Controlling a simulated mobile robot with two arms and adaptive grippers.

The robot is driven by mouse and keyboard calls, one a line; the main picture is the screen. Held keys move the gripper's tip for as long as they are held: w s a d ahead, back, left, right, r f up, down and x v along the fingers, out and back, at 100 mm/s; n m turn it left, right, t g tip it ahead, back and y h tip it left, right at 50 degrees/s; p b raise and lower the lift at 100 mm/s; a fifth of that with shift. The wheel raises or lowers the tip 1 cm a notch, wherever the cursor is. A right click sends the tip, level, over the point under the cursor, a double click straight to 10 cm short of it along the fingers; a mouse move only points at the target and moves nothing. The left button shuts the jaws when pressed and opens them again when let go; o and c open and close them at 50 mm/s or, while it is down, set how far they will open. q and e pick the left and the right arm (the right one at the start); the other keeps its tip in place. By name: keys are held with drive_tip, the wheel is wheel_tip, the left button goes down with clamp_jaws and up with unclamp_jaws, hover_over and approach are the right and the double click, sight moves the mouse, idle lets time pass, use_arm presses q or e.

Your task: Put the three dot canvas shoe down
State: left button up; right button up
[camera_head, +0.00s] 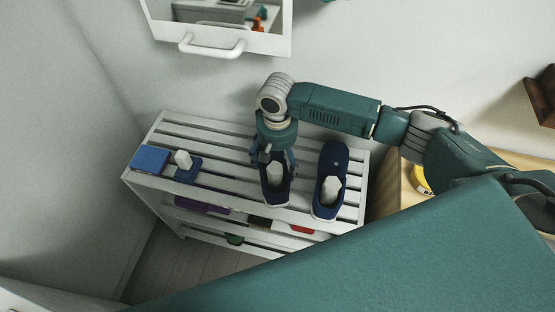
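A dark blue canvas shoe (276,196) with a white insert is on or just above the top of the white slatted rack (225,132), below my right gripper (273,160). The gripper points down, its fingers on either side of the shoe's far end. I cannot tell whether they press on it. A similar blue shoe (328,192) with a white insert stands to the right on the same top, apart from the gripper. Dot marks are too small to make out on either shoe. My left gripper is not in view.
A blue box (150,159) and a small blue item with a white piece (185,168) are at the rack's left end. Lower shelves hold purple (196,205) and red (302,229) items. A white-handled cabinet (212,47) hangs above. The top's left-centre slats are bare.

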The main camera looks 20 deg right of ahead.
drive_tip(key=o, duration=1.3)
drive_tip(key=shift+c, duration=0.2)
wheel_tip(320, 180, up, 12)
drive_tip(key=shift+r, duration=0.1)
